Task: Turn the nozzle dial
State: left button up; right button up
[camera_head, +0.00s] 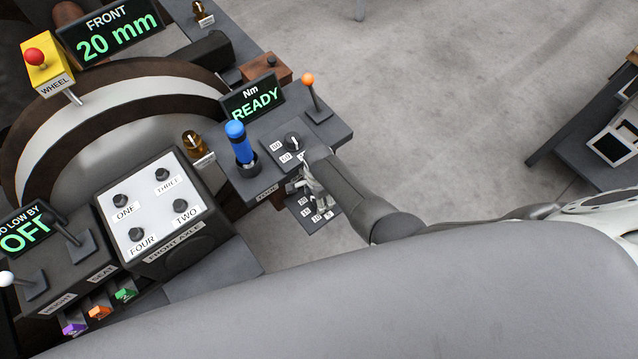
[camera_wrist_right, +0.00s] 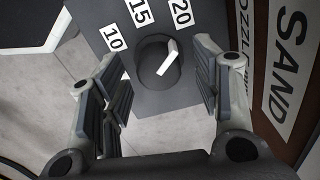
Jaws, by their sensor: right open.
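The nozzle dial (camera_wrist_right: 152,62) is a dark round knob with a white pointer, on a grey plate with labels 10, 15 and 20. Its pointer leans up and right, roughly toward the 20. My right gripper (camera_wrist_right: 158,72) is open, with one finger on each side of the dial in the wrist view. I see no clear contact with the knob. In the head view my right gripper (camera_head: 307,182) is over the small labelled plate (camera_head: 316,209) below the console edge, and it hides the knob. My left gripper is not in view.
A second dial (camera_head: 292,141) sits just above my right gripper, near an orange-topped lever (camera_head: 309,82) and a blue-handled tool (camera_head: 239,142). The Nm display (camera_head: 252,98) reads READY. A SAND sign (camera_wrist_right: 291,52) stands close on the right in the wrist view. Bare floor lies beyond.

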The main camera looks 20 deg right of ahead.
notch_tip(320, 180, up, 11)
jog(key=shift+f, duration=0.2)
dwell(0.3)
dwell(0.4)
jog(key=s+d+r+n+t, duration=0.2)
jog(key=s+d+r+n, duration=0.2)
jog(key=s+r+n, duration=0.45)
jog(key=s+d+r+n+t, duration=0.2)
jog(key=s+d+r+n, duration=0.3)
jog(key=s+n, duration=0.5)
notch_tip(320, 180, down, 26)
jog(key=s+a+g, duration=0.2)
jog(key=s, duration=0.1)
jog(key=s+d+f, duration=0.1)
jog(key=s+f, duration=0.6)
jog(key=s, duration=0.1)
jog(key=s+d+f+g, duration=0.1)
jog(key=s+d+f, duration=0.1)
jog(key=s+f, duration=0.6)
jog(key=shift+s+d, duration=0.15)
jog(key=shift+d, duration=0.1)
